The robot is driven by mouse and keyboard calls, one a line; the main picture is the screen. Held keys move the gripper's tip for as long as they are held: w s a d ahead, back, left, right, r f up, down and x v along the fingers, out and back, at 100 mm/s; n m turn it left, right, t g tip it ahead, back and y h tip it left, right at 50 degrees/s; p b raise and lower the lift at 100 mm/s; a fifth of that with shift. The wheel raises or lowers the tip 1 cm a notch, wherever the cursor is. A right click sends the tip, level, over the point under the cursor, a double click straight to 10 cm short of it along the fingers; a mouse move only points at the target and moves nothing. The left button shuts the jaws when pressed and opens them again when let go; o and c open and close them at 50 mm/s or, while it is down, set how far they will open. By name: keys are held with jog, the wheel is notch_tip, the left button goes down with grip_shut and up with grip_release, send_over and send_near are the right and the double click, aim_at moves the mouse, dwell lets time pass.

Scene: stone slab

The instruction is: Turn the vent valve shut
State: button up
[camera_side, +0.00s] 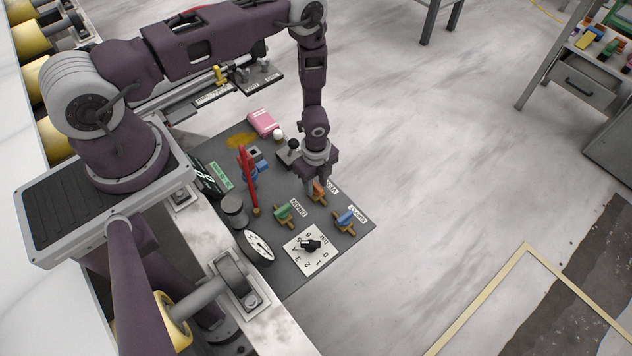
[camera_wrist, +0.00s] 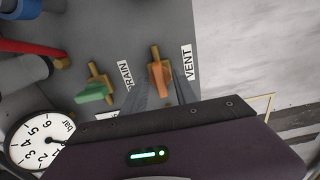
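The vent valve has an orange handle (camera_side: 319,190) on a brass fitting, and its VENT label (camera_wrist: 188,62) stands beside it. In the wrist view the orange handle (camera_wrist: 159,82) runs roughly in line with its brass fitting. My gripper (camera_side: 319,182) points down right over this valve. In the wrist view my gripper (camera_wrist: 160,92) has its two grey fingers apart, with the orange handle between them. Whether either finger touches the handle cannot be told. The near part of the handle is partly hidden by the gripper.
The green drain valve (camera_side: 283,212) and blue supply valve (camera_side: 346,217) stand close by on the dark panel (camera_side: 290,283).

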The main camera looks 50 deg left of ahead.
jog(key=shift+c, duration=0.4)
grip_shut()
jog(key=shift+n, duration=0.3)
jog(key=n, duration=0.9)
jog(key=shift+r, duration=0.1)
jog(key=n, duration=0.4)
jog(key=shift+n, duration=2.1)
